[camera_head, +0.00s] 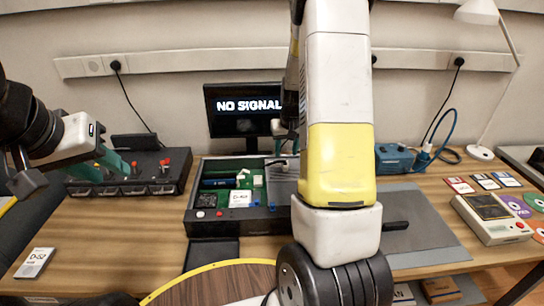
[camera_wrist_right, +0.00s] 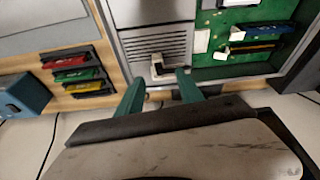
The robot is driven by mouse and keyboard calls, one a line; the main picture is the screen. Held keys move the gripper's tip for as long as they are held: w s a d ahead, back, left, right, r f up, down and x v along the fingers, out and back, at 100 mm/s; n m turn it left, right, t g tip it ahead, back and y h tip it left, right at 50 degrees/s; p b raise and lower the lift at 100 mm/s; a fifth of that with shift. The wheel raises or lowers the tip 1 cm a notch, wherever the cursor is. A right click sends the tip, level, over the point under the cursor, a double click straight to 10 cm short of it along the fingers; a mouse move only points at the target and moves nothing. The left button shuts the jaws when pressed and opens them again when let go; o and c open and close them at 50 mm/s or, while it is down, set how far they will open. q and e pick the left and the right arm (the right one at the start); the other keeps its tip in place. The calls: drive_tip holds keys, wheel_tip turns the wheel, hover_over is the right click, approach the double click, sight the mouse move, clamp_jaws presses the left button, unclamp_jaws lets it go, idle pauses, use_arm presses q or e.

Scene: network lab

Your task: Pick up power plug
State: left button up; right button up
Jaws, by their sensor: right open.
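The power plug (camera_wrist_right: 160,67), a small pale piece with a dark part, sits on the grey vented unit (camera_wrist_right: 157,38) of the open computer case in the right wrist view. My right gripper (camera_wrist_right: 160,80) is open, its two teal fingers apart just short of the plug, which lies ahead between them. I see no contact. In the head view my right arm hides most of this spot. My left gripper (camera_head: 102,165) has its teal fingers apart over the black switch box at the left, with nothing visible between them.
The open case (camera_head: 213,226) with a green board stands mid-table before a monitor (camera_head: 243,106). The black box (camera_head: 170,184) with red switches is left. A blue adapter (camera_head: 394,157), a grey mat (camera_head: 425,233) and a meter (camera_head: 490,218) are right.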

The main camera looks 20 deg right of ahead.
sight(285, 163)
drive_tip(key=x, duration=0.6)
drive_tip(key=shift+w+d+f, duration=0.15)
drive_tip(key=shift+f, duration=0.2)
clamp_jaws()
